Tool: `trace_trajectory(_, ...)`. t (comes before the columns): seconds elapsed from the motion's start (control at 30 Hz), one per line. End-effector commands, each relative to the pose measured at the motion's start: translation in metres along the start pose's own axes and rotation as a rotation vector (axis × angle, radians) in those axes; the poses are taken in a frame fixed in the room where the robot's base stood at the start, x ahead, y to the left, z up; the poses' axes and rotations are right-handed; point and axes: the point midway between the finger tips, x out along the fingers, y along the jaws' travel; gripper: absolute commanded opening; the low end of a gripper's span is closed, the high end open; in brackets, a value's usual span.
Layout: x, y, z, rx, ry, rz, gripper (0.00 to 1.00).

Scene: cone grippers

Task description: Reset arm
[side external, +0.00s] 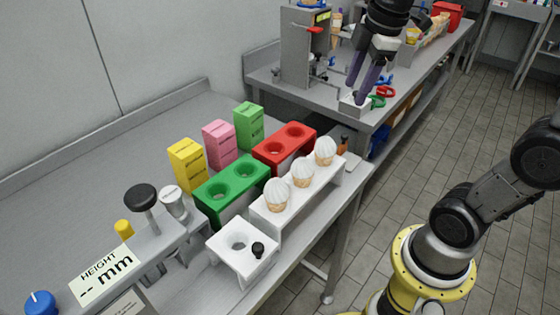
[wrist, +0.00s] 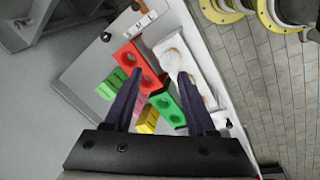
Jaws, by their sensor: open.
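My gripper (side external: 366,82) is at the top of the side external view, pointing down with its two dark purple fingers apart and nothing between them. In that view it appears in front of the rear bench, above a small grey block. In the wrist view, the open gripper (wrist: 160,85) shows both fingers, with the work table well beyond them. Three cones with white swirled tops, such as the nearest cone (side external: 277,194), stand in a white stepped holder (side external: 309,203).
A green holder (side external: 232,190) and a red holder (side external: 284,148) have empty holes. Yellow (side external: 187,165), pink (side external: 219,145) and green (side external: 248,126) boxes stand behind them. A white stand (side external: 240,253) and a height gauge (side external: 105,274) are nearer. A grey machine (side external: 298,50) stands on the rear bench.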

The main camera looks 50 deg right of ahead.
Motion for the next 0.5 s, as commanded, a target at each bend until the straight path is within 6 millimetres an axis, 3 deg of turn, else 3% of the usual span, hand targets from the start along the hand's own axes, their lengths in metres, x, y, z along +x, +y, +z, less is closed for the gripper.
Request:
trace_trajectory(0.03,-0.006,-0.021,-0.002,0.025,0.028,0.029,0.56)
trace_trajectory(0.17,-0.008,-0.066,0.002,0.159,0.102,0.079,0.56)
trace_trajectory(0.3,0.004,-0.11,0.013,0.386,0.192,0.101,0.56)
trace_trajectory(0.5,0.03,-0.132,0.025,0.728,0.236,0.072,0.56)
